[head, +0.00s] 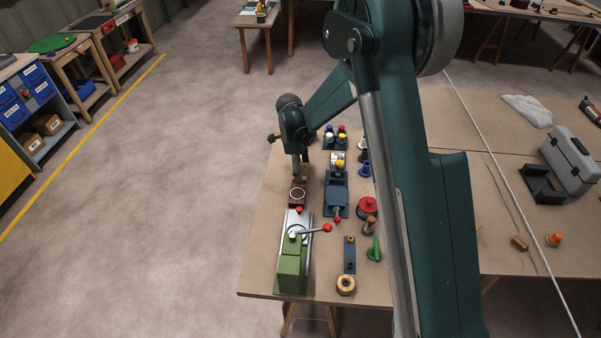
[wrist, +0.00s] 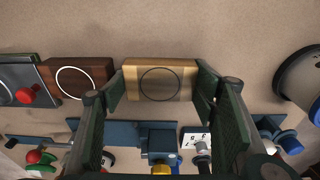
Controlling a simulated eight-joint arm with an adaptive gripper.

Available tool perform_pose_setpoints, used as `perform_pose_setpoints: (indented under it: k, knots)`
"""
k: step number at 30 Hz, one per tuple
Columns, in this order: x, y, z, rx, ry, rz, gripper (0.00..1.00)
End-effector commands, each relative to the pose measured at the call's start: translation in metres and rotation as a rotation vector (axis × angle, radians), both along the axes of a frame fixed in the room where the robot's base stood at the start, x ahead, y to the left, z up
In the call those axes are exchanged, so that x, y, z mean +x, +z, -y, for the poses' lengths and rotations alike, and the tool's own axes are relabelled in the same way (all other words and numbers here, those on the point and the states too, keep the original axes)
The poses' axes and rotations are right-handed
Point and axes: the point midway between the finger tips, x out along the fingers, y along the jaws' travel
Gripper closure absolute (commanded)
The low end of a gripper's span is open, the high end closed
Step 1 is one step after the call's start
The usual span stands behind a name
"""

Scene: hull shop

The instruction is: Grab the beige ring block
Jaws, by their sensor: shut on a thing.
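The beige ring block (wrist: 160,76), a pale wooden block with a thin dark circle on its face, lies between my fingers in the wrist view. My gripper (head: 300,177) is shut on it, with one finger at each end of the block. In the head view the gripper hides most of the block. A dark brown block with a white ring (wrist: 76,80) sits just left of the beige block in the wrist view. It also shows in the head view (head: 297,195), just in front of the gripper.
A green machine with a red-knobbed lever (head: 291,265) stands at the table's near end. A blue-grey fixture (head: 337,192) and several coloured-capped bottles (head: 341,140) lie to the right and behind. A red round object (head: 367,206) is farther right. Bare tabletop (head: 262,215) lies left of the gripper.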

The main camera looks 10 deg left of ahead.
Motion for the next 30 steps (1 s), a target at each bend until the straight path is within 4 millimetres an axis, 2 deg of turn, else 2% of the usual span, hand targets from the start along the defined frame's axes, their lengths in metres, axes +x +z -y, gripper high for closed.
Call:
perform_pose_setpoints:
  k: [8,24,30]
  knots:
    - [0.000,0.010,0.000,0.000,0.000,0.000,0.55]
    - [0.000,0.083,0.000,0.000,0.000,0.000,0.55]
    - [0.000,0.098,0.000,0.000,0.000,0.000,0.55]
